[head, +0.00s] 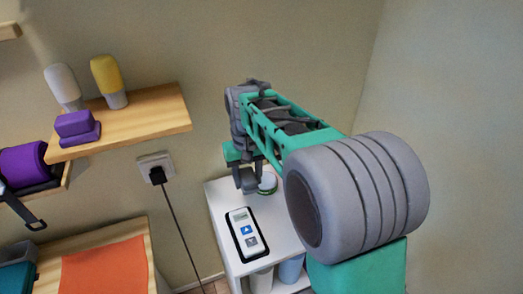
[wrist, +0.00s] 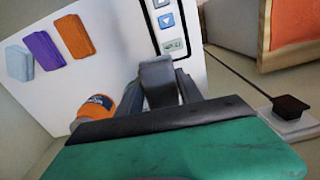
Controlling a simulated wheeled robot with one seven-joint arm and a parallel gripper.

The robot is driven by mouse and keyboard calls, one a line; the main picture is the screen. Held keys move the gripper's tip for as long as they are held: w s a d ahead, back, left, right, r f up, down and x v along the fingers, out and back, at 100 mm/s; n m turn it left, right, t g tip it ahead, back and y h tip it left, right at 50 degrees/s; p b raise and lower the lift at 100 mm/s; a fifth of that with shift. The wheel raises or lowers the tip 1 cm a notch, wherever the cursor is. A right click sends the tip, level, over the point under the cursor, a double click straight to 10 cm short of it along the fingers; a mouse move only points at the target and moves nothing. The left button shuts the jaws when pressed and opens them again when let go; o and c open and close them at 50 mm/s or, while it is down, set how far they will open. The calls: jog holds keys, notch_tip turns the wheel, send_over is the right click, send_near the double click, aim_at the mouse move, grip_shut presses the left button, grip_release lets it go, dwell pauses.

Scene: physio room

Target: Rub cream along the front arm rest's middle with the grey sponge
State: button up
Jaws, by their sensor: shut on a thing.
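My gripper (head: 247,181) is over the white cabinet top, pointing down. In the wrist view my gripper (wrist: 160,88) is shut on a grey block, which I take to be the grey sponge (wrist: 157,76); its lower part is hard to make out. A round tub (head: 267,184) with a pale top and green rim stands just right of the gripper in the head view. I see no arm rest in either view.
A wall socket with a cord (head: 156,168) and a wooden shelf (head: 140,118) with bottles are left.

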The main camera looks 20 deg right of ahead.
jog(key=m, duration=0.2)
send_over(265, 180)
notch_tip(265, 180, down, 3)
jog(key=shift+w+d, duration=0.1)
jog(key=shift+d, duration=0.05)
jog(key=shift+f+b, duration=2.05)
jog(key=shift+f, duration=0.75)
jog(key=shift+f, duration=0.6)
notch_tip(265, 180, up, 7)
jog(key=p, duration=0.4)
jog(key=shift+p, duration=0.3)
